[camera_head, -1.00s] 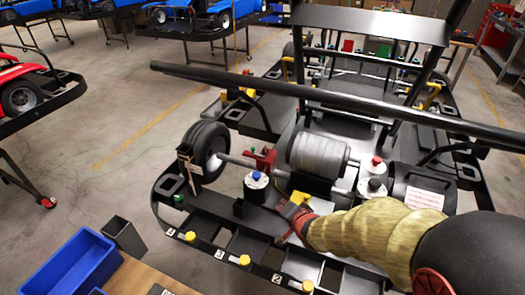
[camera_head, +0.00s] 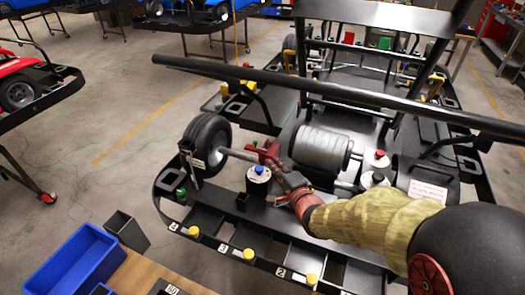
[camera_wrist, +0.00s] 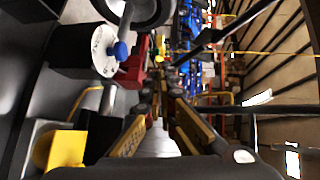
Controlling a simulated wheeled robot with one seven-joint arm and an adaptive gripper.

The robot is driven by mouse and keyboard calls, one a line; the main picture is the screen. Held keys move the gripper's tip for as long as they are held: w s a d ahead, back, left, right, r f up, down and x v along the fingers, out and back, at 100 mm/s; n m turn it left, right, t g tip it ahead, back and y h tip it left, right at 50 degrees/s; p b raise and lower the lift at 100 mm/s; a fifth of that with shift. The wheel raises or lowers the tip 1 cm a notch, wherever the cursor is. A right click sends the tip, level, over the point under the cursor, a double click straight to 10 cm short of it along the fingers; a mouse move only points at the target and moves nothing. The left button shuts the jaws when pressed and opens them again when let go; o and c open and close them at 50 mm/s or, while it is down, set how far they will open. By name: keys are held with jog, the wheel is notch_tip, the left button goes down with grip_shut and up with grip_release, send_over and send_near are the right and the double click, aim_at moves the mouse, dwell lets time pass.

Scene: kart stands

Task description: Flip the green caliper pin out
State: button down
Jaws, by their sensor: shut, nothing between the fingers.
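The red brake caliper (camera_head: 268,151) sits on the axle to the right of the black rear wheel (camera_head: 205,145). A small green caliper pin (camera_head: 256,142) shows at its top. In the wrist view the red caliper (camera_wrist: 133,66) lies just beyond the fingertips, with a small green spot beside it. My gripper (camera_head: 273,163) is shut and empty, right at the caliper and partly hiding it. I cannot tell whether the fingertips touch the pin. In the wrist view my gripper (camera_wrist: 158,82) points toward the caliper.
A white-topped canister with a blue knob (camera_head: 257,174) stands close to the left of my gripper. The silver cylinder (camera_head: 321,150) is close on the right. A long black bar (camera_head: 330,98) crosses above and behind. Yellow-capped posts line the front frame.

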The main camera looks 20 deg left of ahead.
aim_at(256, 143)
jog(key=b+x, duration=0.3)
jog(key=x, duration=0.9)
jog(key=shift+w+a+f, duration=0.1)
jog(key=shift+w+f, duration=0.1)
jog(key=shift+f, duration=0.05)
jog(key=shift+w+a, duration=0.45)
jog(key=shift+w, duration=0.05)
jog(key=a, duration=0.3)
jog(key=shift+w+a+b, duration=0.15)
jog(key=shift+a+b, duration=0.1)
jog(key=shift+b, duration=0.05)
